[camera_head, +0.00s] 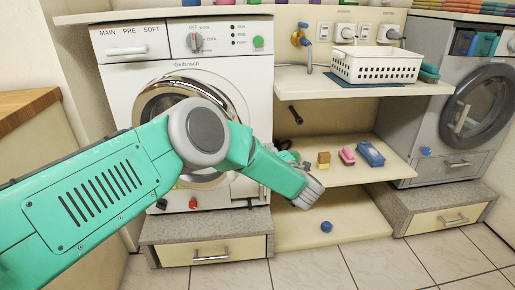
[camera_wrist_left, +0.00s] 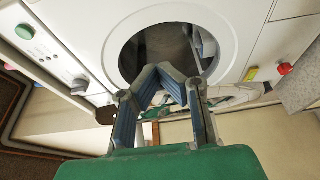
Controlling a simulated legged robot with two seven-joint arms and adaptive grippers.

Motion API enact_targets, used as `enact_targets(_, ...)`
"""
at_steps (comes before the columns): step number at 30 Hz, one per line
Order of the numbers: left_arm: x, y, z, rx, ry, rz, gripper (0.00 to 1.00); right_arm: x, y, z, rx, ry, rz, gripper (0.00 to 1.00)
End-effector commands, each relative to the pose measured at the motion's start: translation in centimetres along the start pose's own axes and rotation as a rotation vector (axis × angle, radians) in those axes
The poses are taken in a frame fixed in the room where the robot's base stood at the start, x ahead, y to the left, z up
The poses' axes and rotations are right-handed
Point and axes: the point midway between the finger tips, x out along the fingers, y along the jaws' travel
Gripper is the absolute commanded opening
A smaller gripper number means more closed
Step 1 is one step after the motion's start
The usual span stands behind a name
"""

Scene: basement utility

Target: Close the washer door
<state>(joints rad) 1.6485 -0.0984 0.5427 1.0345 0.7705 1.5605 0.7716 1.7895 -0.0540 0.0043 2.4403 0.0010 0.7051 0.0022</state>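The white washer (camera_head: 252,72) stands at the left in the head view. Its round door area, with a chrome rim (camera_head: 150,97), is partly hidden behind my left arm. In the left wrist view a dark round opening (camera_wrist_left: 150,45) shows in the washer front, with a curved silvery part (camera_wrist_left: 238,96) beside it; this looks like the door swung outward, but my fingers hide part of it. My left gripper (camera_head: 311,194) is in front of and right of the washer. In the wrist view its fingertips (camera_wrist_left: 162,70) meet, with nothing visible between them. My right gripper is out of view.
A shelf unit right of the washer holds a white basket (camera_head: 376,66) on top and small items, including a blue box (camera_head: 370,154), below. A grey machine (camera_head: 440,115) stands at the right. A blue ball (camera_head: 327,227) lies low down. The tiled floor in front is clear.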

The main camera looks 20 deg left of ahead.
Motion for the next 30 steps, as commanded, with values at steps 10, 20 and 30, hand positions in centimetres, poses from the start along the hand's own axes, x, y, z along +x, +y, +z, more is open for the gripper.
enact_targets(10, -4.0, 0.3, 4.6, -0.001, -0.005, 0.005, 0.00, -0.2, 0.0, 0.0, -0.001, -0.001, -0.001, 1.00)
enact_targets(20, -5.9, -0.5, 3.9, 0.019, -0.067, 0.048, 0.00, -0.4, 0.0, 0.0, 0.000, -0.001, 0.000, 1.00)
enact_targets(30, -10.7, -2.5, -5.8, 0.044, -0.322, 0.133, 0.00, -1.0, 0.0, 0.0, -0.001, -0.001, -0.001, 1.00)
